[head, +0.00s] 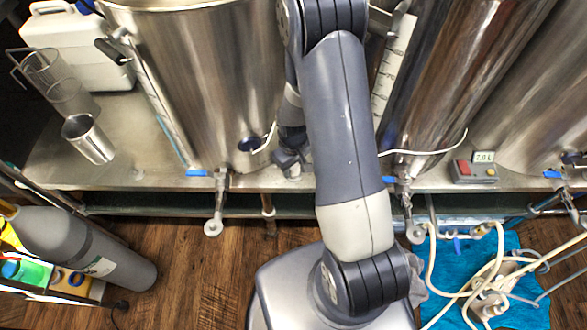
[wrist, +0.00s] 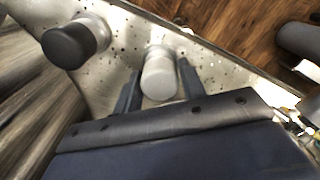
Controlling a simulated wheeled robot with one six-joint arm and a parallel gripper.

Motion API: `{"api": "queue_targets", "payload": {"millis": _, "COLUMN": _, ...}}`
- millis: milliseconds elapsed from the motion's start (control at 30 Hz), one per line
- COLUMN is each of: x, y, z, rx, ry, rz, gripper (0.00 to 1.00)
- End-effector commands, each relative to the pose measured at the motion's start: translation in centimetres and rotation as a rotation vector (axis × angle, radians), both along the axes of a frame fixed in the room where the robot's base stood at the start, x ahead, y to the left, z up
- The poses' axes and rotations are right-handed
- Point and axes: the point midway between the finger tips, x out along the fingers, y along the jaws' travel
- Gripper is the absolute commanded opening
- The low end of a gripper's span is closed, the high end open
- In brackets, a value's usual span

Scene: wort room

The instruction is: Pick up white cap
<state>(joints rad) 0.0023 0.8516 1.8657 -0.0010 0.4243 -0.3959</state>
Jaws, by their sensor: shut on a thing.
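The white cap (wrist: 158,77) is a small rounded cylinder in the wrist view, with a paler part behind it at the speckled metal surface. My gripper (wrist: 159,68) has one dark finger on each side of the cap and is shut on it. I cannot tell whether the cap is clear of the metal surface. In the head view my gripper (head: 290,162) is partly hidden behind my arm, near the front edge of the metal bench, and the cap cannot be made out.
A dark round knob (wrist: 70,45) sits left of the cap. Large steel tanks (head: 215,80) stand close by on the bench (head: 60,160). A steel cup (head: 88,138) stands at left. A grey gas cylinder (head: 90,250) and pale hoses (head: 490,270) are below.

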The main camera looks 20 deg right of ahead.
Motion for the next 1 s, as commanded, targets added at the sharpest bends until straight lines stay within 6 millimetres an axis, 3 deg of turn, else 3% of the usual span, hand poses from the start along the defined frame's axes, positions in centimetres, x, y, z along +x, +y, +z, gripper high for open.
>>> {"api": "queue_targets", "payload": {"millis": 200, "x": 0.0, "y": 0.0, "z": 0.0, "rx": 0.0, "ry": 0.0, "rz": 0.0, "gripper": 0.15}}
{"api": "queue_targets", "payload": {"millis": 567, "x": 0.0, "y": 0.0, "z": 0.5, "rx": -0.001, "ry": -0.001, "rz": 0.0, "gripper": 0.14}}
{"api": "queue_targets", "payload": {"millis": 767, "x": 0.1, "y": 0.0, "z": 2.5, "rx": 0.0, "ry": -0.004, "rz": 0.0, "gripper": 0.14}}
{"api": "queue_targets", "payload": {"millis": 1000, "x": 0.1, "y": 0.0, "z": 7.6, "rx": 0.0, "ry": -0.006, "rz": 0.0, "gripper": 0.14}}
